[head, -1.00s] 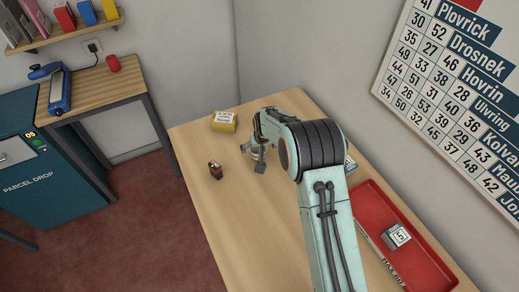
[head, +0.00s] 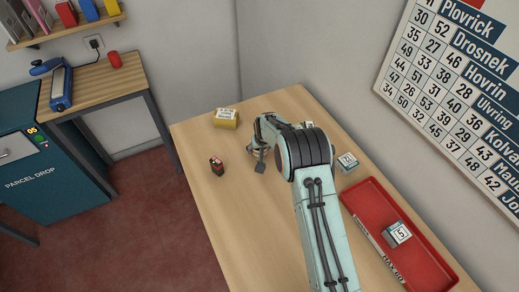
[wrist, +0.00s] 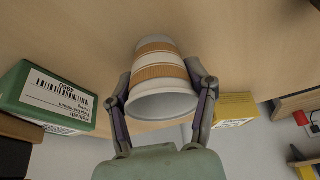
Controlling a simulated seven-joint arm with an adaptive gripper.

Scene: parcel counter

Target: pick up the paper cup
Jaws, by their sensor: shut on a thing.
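The paper cup (wrist: 162,75) is white with orange-tan bands and sits between the two fingers in the wrist view. Its wide rim faces the bottom of that picture and its narrow base the top, toward the wooden surface. My gripper (wrist: 163,95) is shut on the cup's sides, with one finger on each side. In the head view my gripper (head: 257,157) is over the far part of the counter. The arm hides most of the cup there, and I cannot tell how far it is off the counter.
On the counter (head: 225,195) are a yellow box (head: 225,118), a small dark red-topped item (head: 217,167), a numbered block (head: 347,162) and a red tray (head: 428,256) holding another block (head: 397,234). The wrist view shows a green box (wrist: 50,98) close left.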

